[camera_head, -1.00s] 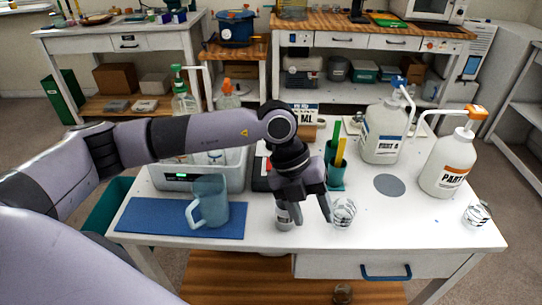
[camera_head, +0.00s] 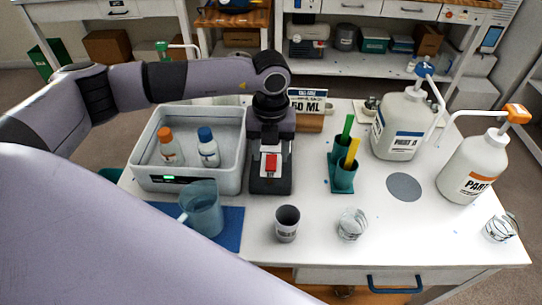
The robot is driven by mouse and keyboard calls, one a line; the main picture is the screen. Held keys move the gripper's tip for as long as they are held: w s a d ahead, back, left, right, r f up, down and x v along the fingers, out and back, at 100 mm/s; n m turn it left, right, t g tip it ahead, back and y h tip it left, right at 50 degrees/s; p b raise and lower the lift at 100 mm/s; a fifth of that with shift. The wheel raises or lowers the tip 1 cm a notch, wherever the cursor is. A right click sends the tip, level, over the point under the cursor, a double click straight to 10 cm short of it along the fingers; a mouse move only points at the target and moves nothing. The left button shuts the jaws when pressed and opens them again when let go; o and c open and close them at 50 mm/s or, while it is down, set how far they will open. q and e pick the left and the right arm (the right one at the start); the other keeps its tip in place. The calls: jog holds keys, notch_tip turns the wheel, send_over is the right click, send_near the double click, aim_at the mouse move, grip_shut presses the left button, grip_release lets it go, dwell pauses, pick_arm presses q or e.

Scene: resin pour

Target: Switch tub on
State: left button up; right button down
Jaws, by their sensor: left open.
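The white tub (camera_head: 190,184) stands at the left of the bench, with a small green-lit panel (camera_head: 169,178) on its front. Two white bottles stand inside it, one with an orange cap (camera_head: 172,150) and one with a blue cap (camera_head: 208,150). My left gripper (camera_head: 271,138) is just right of the tub, over a dark device with a red block (camera_head: 270,164) on a pale plate. It is open, but its fingertips blend into the dark device. Contact with the device cannot be told. My right gripper is not in view.
A blue jug (camera_head: 203,212) stands on a blue mat in front of the tub. A dark cup (camera_head: 287,224), a clear cup (camera_head: 351,224) and a green holder (camera_head: 343,175) stand to the right. Pump jugs Part A (camera_head: 397,128) and Part B (camera_head: 474,168) stand farther right.

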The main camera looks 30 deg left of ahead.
aim_at(271, 167)
pick_arm(q)
jog(key=shift+f, duration=1.9)
grip_shut()
jog(key=shift+w+a+r+g+h+b, duration=0.1)
jog(key=shift+w+g+h+b, duration=0.2)
jog(key=shift+g, duration=0.4)
jog(key=shift+w+a+r+g+h+b, duration=0.15)
jog(key=shift+g+h, duration=0.25)
jog(key=shift+g, duration=0.3)
grip_release()
jog(key=shift+b+v, duration=0.5)
jog(key=shift+v, duration=3.05)
